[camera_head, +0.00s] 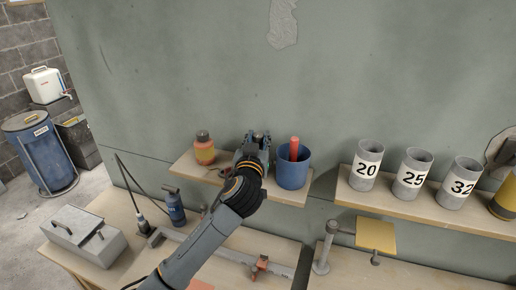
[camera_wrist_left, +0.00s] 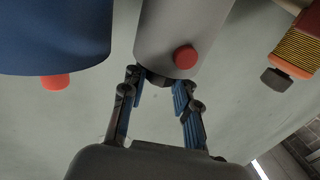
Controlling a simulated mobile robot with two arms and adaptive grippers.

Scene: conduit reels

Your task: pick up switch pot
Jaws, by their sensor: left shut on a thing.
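The switch pot appears to be the grey cylinder (camera_wrist_left: 175,30) with a round red button (camera_wrist_left: 186,57) in the left wrist view, where the picture is upside down. My left gripper (camera_wrist_left: 160,88) is shut on it, with one finger at each side near its end. In the head view my left gripper (camera_head: 254,148) is over the small wooden shelf and hides most of the pot. I cannot tell whether the pot touches the shelf. My right gripper is not in view.
A blue cup (camera_head: 293,172) with a red item (camera_head: 294,146) stands close right of my gripper. Numbered grey pots (camera_head: 412,172) stand on the right shelf (camera_head: 400,207). The wall (camera_head: 330,90) is close behind.

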